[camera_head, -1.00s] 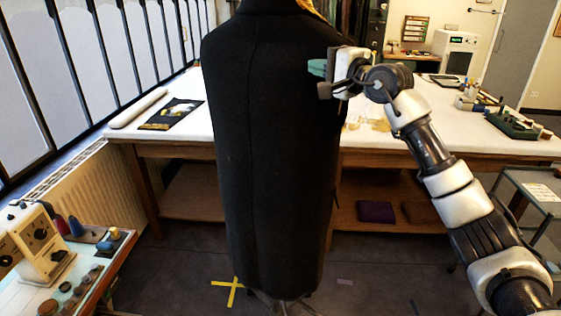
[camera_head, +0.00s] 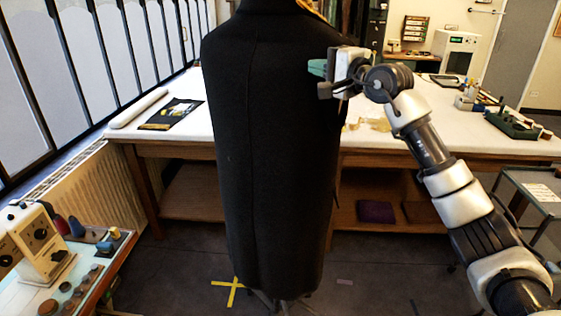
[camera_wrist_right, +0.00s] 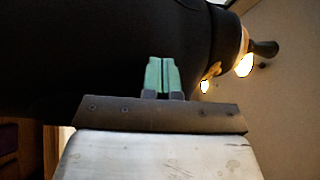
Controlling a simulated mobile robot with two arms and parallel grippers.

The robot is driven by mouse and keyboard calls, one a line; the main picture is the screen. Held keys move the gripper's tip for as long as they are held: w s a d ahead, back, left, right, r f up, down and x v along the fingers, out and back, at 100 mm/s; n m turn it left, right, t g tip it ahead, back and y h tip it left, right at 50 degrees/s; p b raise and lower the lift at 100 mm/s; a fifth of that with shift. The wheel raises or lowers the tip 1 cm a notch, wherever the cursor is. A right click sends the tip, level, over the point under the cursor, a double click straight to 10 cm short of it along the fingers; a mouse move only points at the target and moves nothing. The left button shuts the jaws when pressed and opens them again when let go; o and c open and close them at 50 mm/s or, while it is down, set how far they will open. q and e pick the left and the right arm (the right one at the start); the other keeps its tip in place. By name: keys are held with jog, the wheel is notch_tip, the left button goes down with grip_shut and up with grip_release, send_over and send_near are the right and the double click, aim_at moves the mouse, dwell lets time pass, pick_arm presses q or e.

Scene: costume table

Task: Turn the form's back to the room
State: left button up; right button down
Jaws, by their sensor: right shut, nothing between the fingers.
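The form (camera_head: 262,150) stands upright in the middle of the head view, wearing a long black coat. A plain surface with a straight centre seam faces me, and a bit of gold trim shows at the collar's upper right. Its foot is mostly hidden under the hem. My right gripper (camera_head: 318,68) is at the form's upper right side, at shoulder height. In the right wrist view its green fingertips (camera_wrist_right: 162,76) are shut together with nothing between them, against or very near the black cloth (camera_wrist_right: 110,50). I cannot tell if they touch. My left gripper is not in view.
A white-topped work table (camera_head: 440,137) stands behind the form, with a cloth roll (camera_head: 138,108) and dark embroidered piece (camera_head: 172,113) on it. A small bench (camera_head: 98,262) with a machine is at lower left. A grey cart (camera_head: 535,195) stands at right. Yellow tape (camera_head: 231,292) marks the floor.

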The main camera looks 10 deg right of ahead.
jog(key=w+d+n+g+y, duration=0.1)
jog(key=d, duration=0.1)
jog(key=w+d+n+y, duration=0.1)
jog(key=d, duration=0.1)
jog(key=w+d+g+y, duration=0.1)
jog(key=d, duration=0.1)
jog(key=shift+n+g+p, duration=0.3)
jog(key=shift+n+p, duration=0.05)
jog(key=shift+n, duration=0.05)
jog(key=shift+a+f, duration=0.1)
jog(key=shift+a, duration=0.05)
jog(key=shift+s+y, duration=0.1)
jog(key=shift+y, duration=0.2)
